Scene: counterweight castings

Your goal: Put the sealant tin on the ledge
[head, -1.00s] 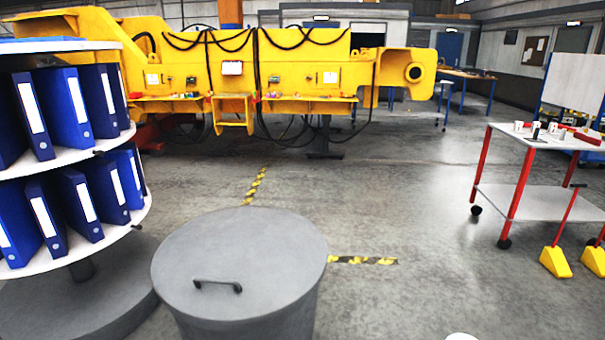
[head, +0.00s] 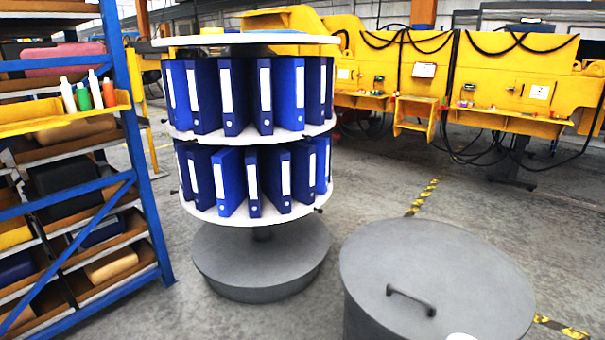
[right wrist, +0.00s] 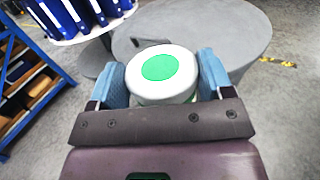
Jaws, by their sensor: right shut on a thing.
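The sealant tin (right wrist: 162,72) is white with a green disc on its lid. In the right wrist view it sits between the two blue pads of my right gripper (right wrist: 163,80), which is shut on it. The tin looks upright. A ledge (head: 470,113) with small items on it runs along the yellow machine at the back right of the head view. A yellow shelf (head: 40,121) with several bottles is on the blue rack at the left. Which one is the task's ledge I cannot tell. My left gripper is not in view.
A grey lidded drum (head: 440,270) stands close in front on the right. A round carousel of blue binders (head: 255,95) stands in the middle. The blue rack (head: 140,190) holds several bins at the left. Grey floor is open between the rack and carousel.

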